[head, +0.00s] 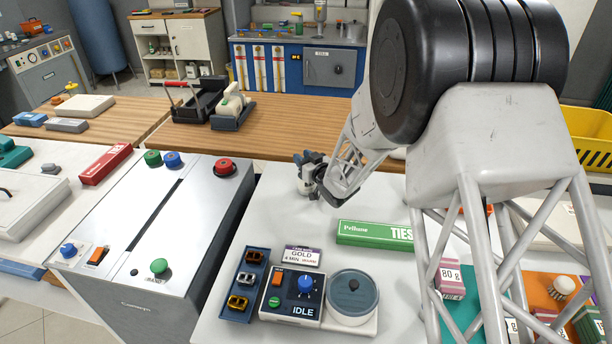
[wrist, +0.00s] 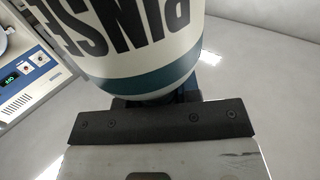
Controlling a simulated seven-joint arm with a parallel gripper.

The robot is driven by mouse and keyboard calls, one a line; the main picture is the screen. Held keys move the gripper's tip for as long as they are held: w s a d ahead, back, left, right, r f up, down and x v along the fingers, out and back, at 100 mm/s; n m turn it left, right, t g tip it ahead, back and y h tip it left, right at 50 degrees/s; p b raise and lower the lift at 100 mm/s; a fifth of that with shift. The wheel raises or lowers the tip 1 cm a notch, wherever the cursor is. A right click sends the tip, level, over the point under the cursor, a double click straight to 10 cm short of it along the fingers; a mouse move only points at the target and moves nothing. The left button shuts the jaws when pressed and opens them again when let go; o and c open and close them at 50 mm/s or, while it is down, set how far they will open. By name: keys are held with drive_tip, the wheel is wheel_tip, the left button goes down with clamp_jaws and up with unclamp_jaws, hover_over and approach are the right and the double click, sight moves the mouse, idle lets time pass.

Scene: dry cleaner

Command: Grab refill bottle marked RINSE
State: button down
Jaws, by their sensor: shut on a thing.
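The RINSE bottle (wrist: 138,62) fills the top of the wrist view. It is white with dark lettering, a teal band and a pale end. My gripper (wrist: 165,105) is shut on it; the dark jaw edge lies right against the bottle. In the head view my gripper (head: 320,184) is over the back of the white table, left of the green TIES box. A small whitish part of the bottle (head: 304,186) shows beside it, mostly hidden by the gripper. I cannot tell whether the bottle touches the table.
A grey steel cabinet (head: 160,230) stands left. My arm hides much of the right side.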

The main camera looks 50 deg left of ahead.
drive_tip(key=shift+r, duration=0.2)
drive_tip(key=shift+r, duration=0.4)
wheel_tip(320, 180, up, 3)
drive_tip(key=shift+f, duration=0.1)
drive_tip(key=s+d, duration=0.3)
drive_tip(key=d, duration=0.4)
drive_tip(key=s+d+r, duration=0.1)
drive_tip(key=s+d, duration=0.3)
drive_tip(key=d, duration=0.3)
drive_tip(key=shift+d, duration=0.15)
drive_tip(key=shift+d+r, duration=0.1)
